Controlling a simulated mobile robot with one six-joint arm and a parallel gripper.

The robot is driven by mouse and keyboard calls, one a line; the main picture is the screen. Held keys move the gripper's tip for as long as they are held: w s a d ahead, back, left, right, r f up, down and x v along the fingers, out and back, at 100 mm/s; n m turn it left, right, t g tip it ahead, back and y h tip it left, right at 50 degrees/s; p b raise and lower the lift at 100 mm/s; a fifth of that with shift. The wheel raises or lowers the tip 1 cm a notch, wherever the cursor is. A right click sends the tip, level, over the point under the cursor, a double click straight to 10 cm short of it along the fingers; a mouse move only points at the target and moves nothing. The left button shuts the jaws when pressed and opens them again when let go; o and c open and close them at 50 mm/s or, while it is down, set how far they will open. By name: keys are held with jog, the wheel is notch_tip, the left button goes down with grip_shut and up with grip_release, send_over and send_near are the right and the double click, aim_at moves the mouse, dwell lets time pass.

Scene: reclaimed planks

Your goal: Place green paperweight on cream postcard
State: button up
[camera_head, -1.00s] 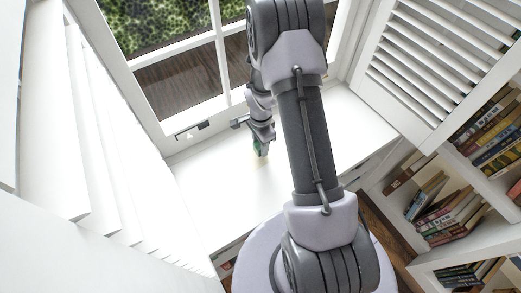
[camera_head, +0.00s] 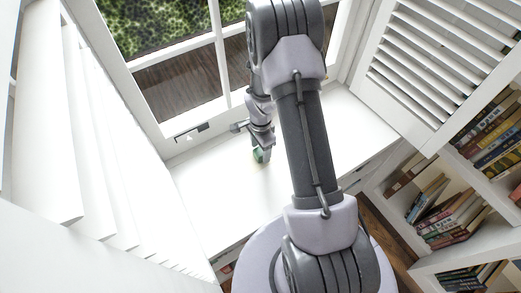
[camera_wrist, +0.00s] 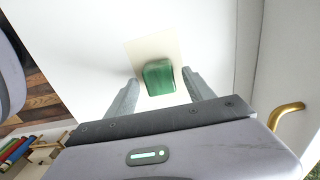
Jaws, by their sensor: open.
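The green paperweight (camera_wrist: 159,77) is a green block with lighter streaks. In the wrist view it lies over the cream postcard (camera_wrist: 150,47), whose bare part extends beyond it. My gripper (camera_wrist: 160,78) is open, with one finger on each side of the paperweight and a visible gap, at least on the right. In the head view the paperweight (camera_head: 262,156) shows just under my gripper (camera_head: 261,150). Only a small pale bit of the postcard (camera_head: 256,165) shows there; my gripper and the paperweight hide the rest.
The white window seat (camera_head: 215,185) is largely bare around the postcard. A window (camera_head: 180,85) stands behind it, and a louvred shutter (camera_head: 425,65) at the right. Bookshelves (camera_head: 440,205) fill the right side. A brass handle (camera_wrist: 287,114) shows at the right in the wrist view.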

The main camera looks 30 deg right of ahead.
notch_tip(320, 180, up, 10)
jog(key=p, duration=0.4)
notch_tip(320, 180, up, 13)
jog(key=n+t, duration=0.2)
jog(key=n, duration=0.1)
send_over(260, 151)
jog(key=a, duration=0.4)
jog(key=s+a+r+n+t+y, duration=0.1)
jog(key=s+a+r+n+t, duration=0.1)
jog(key=s+a+r+n, duration=0.3)
jog(key=s+a+r+n+t+y, duration=0.1)
jog(key=s+a+r+n, duration=0.4)
jog(key=s+r, duration=0.8)
jog(key=shift+s+a+t+b, duration=0.15)
jog(key=shift+a+t+b, duration=0.2)
jog(key=shift+a, duration=0.65)
